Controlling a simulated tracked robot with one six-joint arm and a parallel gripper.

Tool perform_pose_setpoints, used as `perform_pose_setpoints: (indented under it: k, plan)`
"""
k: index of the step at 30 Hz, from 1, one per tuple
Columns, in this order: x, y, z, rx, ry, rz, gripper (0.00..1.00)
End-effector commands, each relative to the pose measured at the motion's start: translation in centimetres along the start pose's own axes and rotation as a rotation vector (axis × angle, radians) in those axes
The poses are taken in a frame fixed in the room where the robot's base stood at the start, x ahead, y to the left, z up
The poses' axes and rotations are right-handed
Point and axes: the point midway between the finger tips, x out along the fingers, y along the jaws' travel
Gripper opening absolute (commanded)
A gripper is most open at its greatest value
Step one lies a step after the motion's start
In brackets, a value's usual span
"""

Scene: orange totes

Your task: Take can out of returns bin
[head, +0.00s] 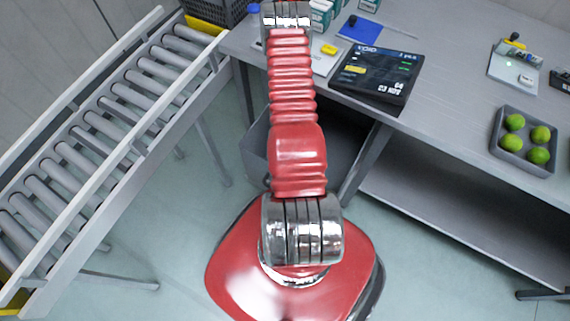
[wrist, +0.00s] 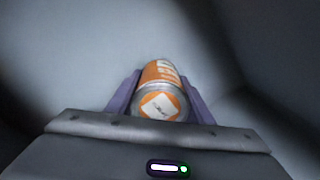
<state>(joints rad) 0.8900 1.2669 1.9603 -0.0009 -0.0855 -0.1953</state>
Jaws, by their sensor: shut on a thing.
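In the wrist view, an orange and white can (wrist: 160,103) with a silver rim lies between the purple fingers of my gripper (wrist: 160,76). The fingers are shut on its sides, and one end of the can faces the camera. Plain grey surfaces surround it, blurred and dark toward the corners. I cannot tell whether they are the inside of a bin. In the head view, a grey bin (head: 256,150) stands on the floor under the table edge, partly behind my arm. No label shows on it. The can and my gripper are not visible in the head view.
A grey table (head: 450,90) holds a black scale-like device (head: 376,78), a blue clipboard (head: 360,30), small boxes (head: 322,12) and a tray (head: 500,153) of green fruit. A roller conveyor (head: 105,140) runs along the left. A dark crate (head: 218,10) is at its far end.

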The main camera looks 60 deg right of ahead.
Motion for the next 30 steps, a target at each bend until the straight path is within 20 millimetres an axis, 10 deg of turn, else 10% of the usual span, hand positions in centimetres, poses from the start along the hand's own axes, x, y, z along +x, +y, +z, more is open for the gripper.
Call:
perform_pose_setpoints:
  k: [11,30]
  plan:
    - [0.0,0.0,0.0,0.000,0.000,0.000,0.14]
    - [-3.0,0.0,-0.2,-0.001,0.003,0.001,0.14]
